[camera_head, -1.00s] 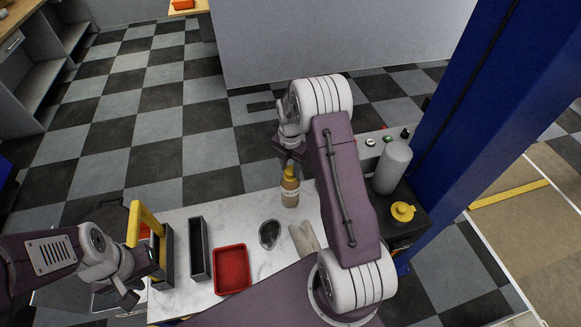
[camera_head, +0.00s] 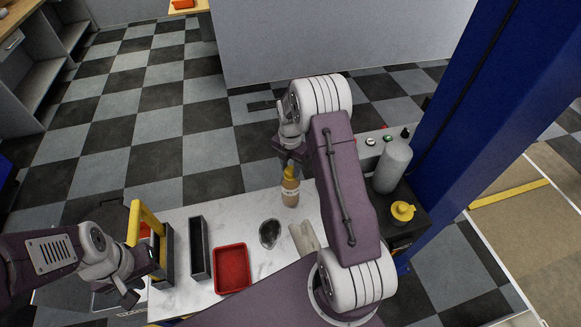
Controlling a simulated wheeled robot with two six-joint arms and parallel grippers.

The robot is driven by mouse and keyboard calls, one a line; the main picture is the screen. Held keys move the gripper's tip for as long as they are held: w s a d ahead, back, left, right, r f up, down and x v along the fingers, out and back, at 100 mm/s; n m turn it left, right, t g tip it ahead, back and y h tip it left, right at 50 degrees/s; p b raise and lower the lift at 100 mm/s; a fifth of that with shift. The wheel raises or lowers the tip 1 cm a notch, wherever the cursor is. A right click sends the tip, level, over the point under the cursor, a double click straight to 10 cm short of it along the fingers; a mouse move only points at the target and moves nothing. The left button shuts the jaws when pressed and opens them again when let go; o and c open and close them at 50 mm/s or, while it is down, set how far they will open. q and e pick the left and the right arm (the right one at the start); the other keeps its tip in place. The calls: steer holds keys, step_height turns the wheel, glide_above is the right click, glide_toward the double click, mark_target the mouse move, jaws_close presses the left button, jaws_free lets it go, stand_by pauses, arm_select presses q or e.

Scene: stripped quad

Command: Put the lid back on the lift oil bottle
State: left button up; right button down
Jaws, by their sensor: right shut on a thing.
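The oil bottle (camera_head: 290,196), amber with a pale label, stands upright on the white worktop at its far edge. Its yellow lid (camera_head: 290,173) is at the bottle's mouth, under my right gripper (camera_head: 287,163). The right gripper comes from above and is shut on the lid. The fingertips are small and partly hidden by my wrist, so I cannot tell whether the lid is fully seated. My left gripper (camera_head: 128,296) hangs at the left, away from the bottle, near the worktop's left edge; its jaws are too unclear to read.
On the worktop (camera_head: 185,297) are a black narrow tray (camera_head: 192,248), a red tray (camera_head: 219,287), a dark oval dish (camera_head: 269,234) and a pale cloth-like item (camera_head: 303,238). A yellow-handled carrier (camera_head: 146,219) stands left. A grey cylinder (camera_head: 391,168) and yellow-topped container (camera_head: 402,212) stand right.

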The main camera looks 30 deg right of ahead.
steer(key=shift+c, duration=1.9)
jaws_free()
steer(key=shift+r+p, duration=2.8)
steer(key=shift+r, duration=0.7)
jaws_close()
steer(key=shift+f, duration=0.2)
